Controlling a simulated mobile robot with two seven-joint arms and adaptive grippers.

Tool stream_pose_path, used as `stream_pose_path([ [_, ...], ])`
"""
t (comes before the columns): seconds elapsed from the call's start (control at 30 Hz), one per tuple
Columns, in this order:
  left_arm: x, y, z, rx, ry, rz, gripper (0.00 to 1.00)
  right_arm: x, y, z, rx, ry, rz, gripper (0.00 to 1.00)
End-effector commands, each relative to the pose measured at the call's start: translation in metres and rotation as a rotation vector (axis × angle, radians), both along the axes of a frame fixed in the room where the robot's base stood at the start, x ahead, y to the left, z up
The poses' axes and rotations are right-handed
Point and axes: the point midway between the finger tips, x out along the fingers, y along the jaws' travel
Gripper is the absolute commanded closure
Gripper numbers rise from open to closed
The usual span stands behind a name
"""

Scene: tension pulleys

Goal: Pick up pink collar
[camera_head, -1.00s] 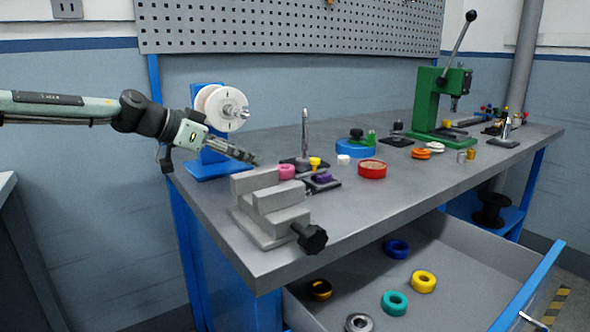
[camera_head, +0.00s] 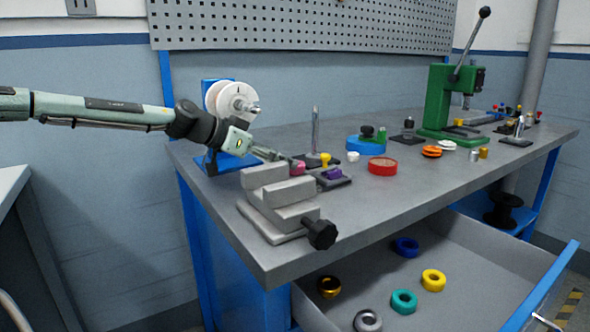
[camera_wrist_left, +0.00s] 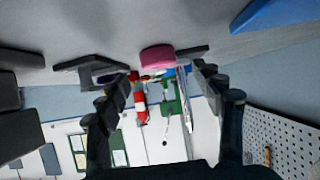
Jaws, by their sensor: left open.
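The pink collar (camera_head: 298,168) sits on the bench just behind the grey vise, partly hidden by the vise and my fingers. It also shows in the left wrist view (camera_wrist_left: 157,58), which is upside down, as a short pink cylinder. My left gripper (camera_head: 285,157) reaches in from the left, its fingertips right at the collar. In the left wrist view my left gripper (camera_wrist_left: 165,70) is open, with a finger on each side of the collar in the picture. I cannot tell whether they touch it. My right gripper is not in view.
The grey vise (camera_head: 272,198) stands close in front. A dark fixture with a purple part (camera_head: 333,173), a yellow part (camera_head: 325,157) and an upright rod (camera_head: 315,130) are close to the right. The white spool (camera_head: 222,103) stands behind the arm. An open drawer (camera_head: 450,262) holds several rings.

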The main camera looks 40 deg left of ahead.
Motion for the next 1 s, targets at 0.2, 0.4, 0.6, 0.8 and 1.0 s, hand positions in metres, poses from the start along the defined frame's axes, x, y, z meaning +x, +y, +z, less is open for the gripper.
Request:
stream_pose_path([
  [0.2, 0.02, -0.008, -0.016, 0.001, 0.004, 0.0, 0.33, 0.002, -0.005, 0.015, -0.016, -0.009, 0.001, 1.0],
  [0.4, 0.033, -0.014, -0.023, -0.001, 0.003, 0.0, 0.33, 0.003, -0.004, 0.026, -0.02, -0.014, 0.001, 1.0],
  [0.6, 0.036, -0.015, -0.022, -0.001, 0.001, 0.0, 0.33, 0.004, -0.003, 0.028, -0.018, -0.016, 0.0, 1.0],
  [0.8, 0.036, -0.015, -0.022, -0.001, 0.001, 0.0, 0.42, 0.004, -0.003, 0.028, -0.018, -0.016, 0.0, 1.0],
  [1.0, 0.036, -0.015, -0.022, -0.001, 0.001, 0.0, 0.67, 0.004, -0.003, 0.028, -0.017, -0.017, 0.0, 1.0],
])
